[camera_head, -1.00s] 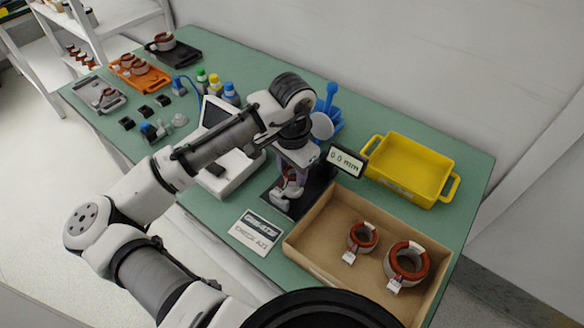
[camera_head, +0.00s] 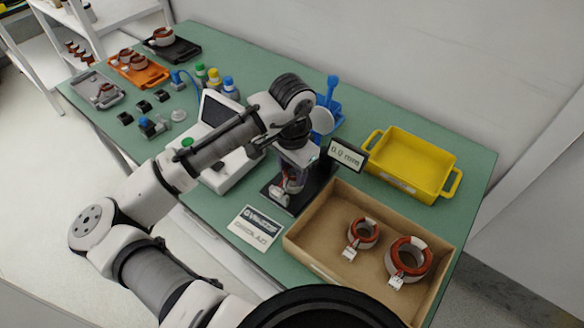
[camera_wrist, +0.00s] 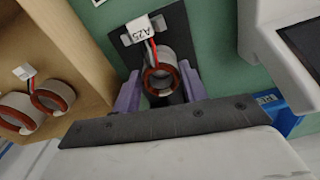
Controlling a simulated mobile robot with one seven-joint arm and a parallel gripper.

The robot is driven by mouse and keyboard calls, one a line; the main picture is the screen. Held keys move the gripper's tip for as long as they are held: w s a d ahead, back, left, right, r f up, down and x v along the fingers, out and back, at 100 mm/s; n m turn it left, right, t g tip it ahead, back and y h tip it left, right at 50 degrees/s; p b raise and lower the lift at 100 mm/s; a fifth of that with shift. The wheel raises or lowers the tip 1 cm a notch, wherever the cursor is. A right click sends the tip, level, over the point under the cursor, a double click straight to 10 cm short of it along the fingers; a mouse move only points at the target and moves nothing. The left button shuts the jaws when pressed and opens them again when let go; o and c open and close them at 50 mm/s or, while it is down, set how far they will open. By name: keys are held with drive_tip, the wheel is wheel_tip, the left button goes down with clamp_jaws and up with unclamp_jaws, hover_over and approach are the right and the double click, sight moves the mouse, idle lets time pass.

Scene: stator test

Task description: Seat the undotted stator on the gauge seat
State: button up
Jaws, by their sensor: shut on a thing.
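My gripper (camera_head: 293,180) is shut on a stator (camera_wrist: 160,72), a ring with red-brown windings and a grey outer wall. The purple fingers press on its two sides in the wrist view. Its leads run to a white tag (camera_wrist: 140,30) reading A25. No dot shows on the visible part of it. The stator is over the black base plate (camera_wrist: 176,22) of the gauge, whose display (camera_head: 346,155) reads 0.0 mm. The seat itself is hidden under the stator, and I cannot tell whether the two touch.
An open cardboard box (camera_head: 318,262) right of the gauge holds a smaller stator (camera_head: 364,232) and a larger stator (camera_head: 408,258), both tagged. A yellow bin (camera_head: 412,165) stands behind it. A white device (camera_head: 232,172) is left of the gauge. A printed card (camera_head: 255,228) lies in front.

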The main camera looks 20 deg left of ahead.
drive_tip(key=shift+f, duration=0.3)
drive_tip(key=o, duration=1.1)
drive_tip(key=shift+r, duration=0.15)
wheel_tip(320, 180, up, 14)
drive_tip(key=shift+s+f+b, duration=0.15)
drive_tip(key=shift+f+b, duration=0.05)
drive_tip(key=shift+b, duration=0.5)
